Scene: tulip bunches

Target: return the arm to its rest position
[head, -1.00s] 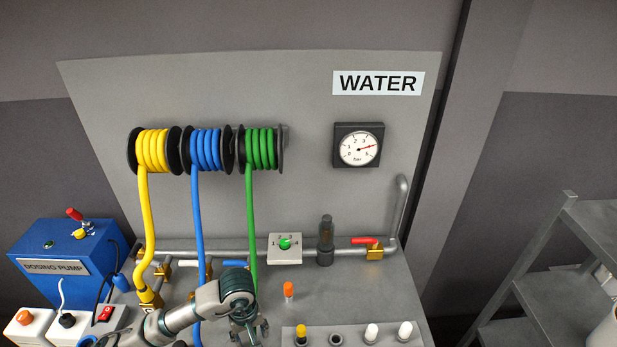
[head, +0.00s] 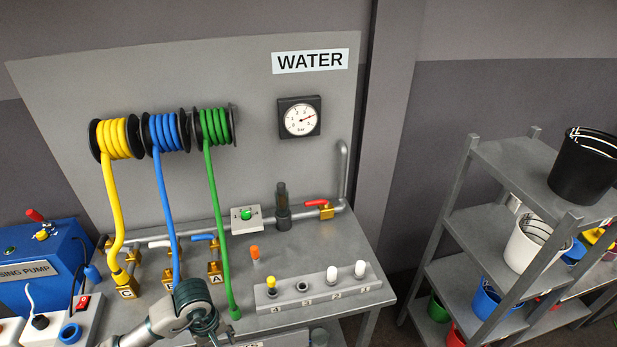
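My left arm comes in at the bottom left of the head view, over the front of the bench (head: 345,285). Its wrist bends downward, and my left gripper (head: 212,338) is at the bottom edge, partly cut off. Whether its fingers are open or shut cannot be seen. The green hose (head: 222,250) hangs from its reel and ends on the bench just right of my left wrist. The blue hose (head: 168,225) runs down behind the arm. My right arm and gripper are not in view.
A block with several plugs (head: 322,290) stands right of the arm. An orange-capped piece (head: 255,253) is behind it. The blue dosing pump (head: 45,280) and a white switch box (head: 85,318) are at left. A shelf (head: 495,210) with buckets stands right.

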